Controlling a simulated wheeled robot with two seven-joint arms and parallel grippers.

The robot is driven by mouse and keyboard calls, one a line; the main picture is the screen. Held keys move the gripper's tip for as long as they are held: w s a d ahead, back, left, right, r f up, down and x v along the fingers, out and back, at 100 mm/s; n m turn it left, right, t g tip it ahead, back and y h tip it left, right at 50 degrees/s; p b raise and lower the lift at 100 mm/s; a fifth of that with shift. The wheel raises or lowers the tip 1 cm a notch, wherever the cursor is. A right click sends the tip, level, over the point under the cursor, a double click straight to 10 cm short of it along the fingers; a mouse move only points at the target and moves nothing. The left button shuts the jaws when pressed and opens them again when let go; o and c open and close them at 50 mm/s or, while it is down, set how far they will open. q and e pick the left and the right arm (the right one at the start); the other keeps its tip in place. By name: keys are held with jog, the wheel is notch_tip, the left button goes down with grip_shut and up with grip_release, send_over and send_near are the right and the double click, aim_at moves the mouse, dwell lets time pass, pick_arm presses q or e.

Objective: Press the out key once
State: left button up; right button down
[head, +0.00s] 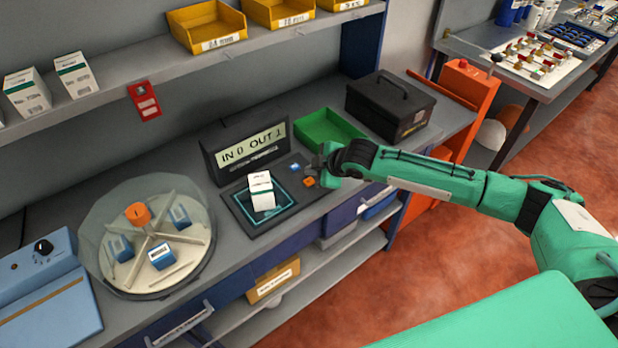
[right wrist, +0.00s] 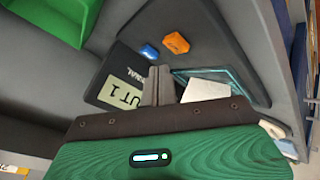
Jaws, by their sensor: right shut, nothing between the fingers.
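A dark terminal has a display (head: 252,146) reading "IN 0 OUT 1". On its panel are a blue key (head: 295,167) and an orange key (head: 310,182); I cannot read which is the out key. The right wrist view also shows the blue key (right wrist: 149,52) and the orange key (right wrist: 176,43). My right gripper (head: 313,170) is shut and empty beside the two keys. In the right wrist view its fingertips (right wrist: 158,70) point toward the panel just short of the blue key; contact cannot be told. My left gripper is not in view.
A white carton (head: 261,190) stands on the teal-edged pad (head: 240,208) left of the keys. A green tray (head: 327,130) and a black case (head: 391,105) stand behind. A clear-domed carousel (head: 147,235) with blue boxes is at left.

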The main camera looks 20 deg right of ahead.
aim_at(312, 182)
notch_tip(312, 182, up, 4)
jog(key=p, duration=0.3)
dwell(0.7)
